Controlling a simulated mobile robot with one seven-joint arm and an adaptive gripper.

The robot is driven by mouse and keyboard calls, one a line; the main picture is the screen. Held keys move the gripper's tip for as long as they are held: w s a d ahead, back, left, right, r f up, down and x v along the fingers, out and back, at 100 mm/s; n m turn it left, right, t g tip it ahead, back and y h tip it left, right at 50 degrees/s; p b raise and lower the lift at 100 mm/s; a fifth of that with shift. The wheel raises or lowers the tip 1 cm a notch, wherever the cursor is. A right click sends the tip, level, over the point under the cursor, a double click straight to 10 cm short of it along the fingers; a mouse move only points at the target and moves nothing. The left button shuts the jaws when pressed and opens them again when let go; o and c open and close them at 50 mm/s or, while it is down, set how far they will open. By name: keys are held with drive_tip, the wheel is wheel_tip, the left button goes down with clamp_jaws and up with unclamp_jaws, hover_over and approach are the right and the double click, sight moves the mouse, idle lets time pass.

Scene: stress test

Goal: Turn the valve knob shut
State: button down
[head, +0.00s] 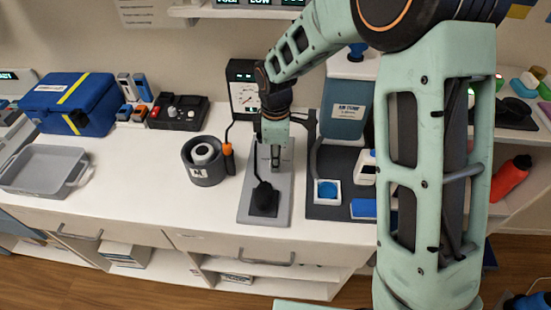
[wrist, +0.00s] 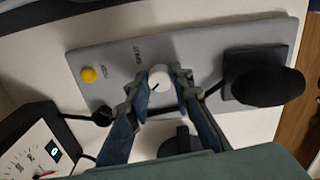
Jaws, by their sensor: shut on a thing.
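A white round knob (wrist: 160,76) with a dark pointer line sits on a grey panel (wrist: 110,52). My gripper (wrist: 159,92) has its two fingers on either side of this knob, shut on it, in the wrist view. In the head view my gripper (head: 274,165) points down over the upper part of the grey panel (head: 249,205), and the knob is hidden there. Small lettering on the panel beside the knob is too blurred to read surely.
The panel also bears a yellow button (wrist: 88,75) and a black block with a rounded lever (wrist: 265,86). A gauge (head: 243,96) stands behind the panel. A grey round holder (head: 204,172) is left, a blue-and-white box (head: 327,191) right.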

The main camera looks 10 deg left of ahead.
drive_tip(key=m+b, duration=0.1)
drive_tip(key=m, duration=0.3)
drive_tip(key=shift+a+f+b, duration=0.1)
drive_tip(key=shift+b, duration=0.2)
drive_tip(key=m+b, duration=0.1)
drive_tip(key=m, duration=0.3)
drive_tip(key=shift+m, duration=0.3)
drive_tip(key=m+b, duration=0.1)
drive_tip(key=m, duration=0.3)
drive_tip(key=shift+m, duration=0.3)
drive_tip(key=shift+a+m+h+b, duration=0.1)
drive_tip(key=shift+m+h+b, duration=0.2)
drive_tip(key=shift+m, duration=1.5)
drive_tip(key=c, duration=1.7)
unclamp_jaws()
drive_tip(key=r, duration=1.2)
drive_tip(key=shift+s+a+r, duration=0.1)
drive_tip(key=shift+a+r, duration=0.05)
drive_tip(key=shift+a, duration=0.1)
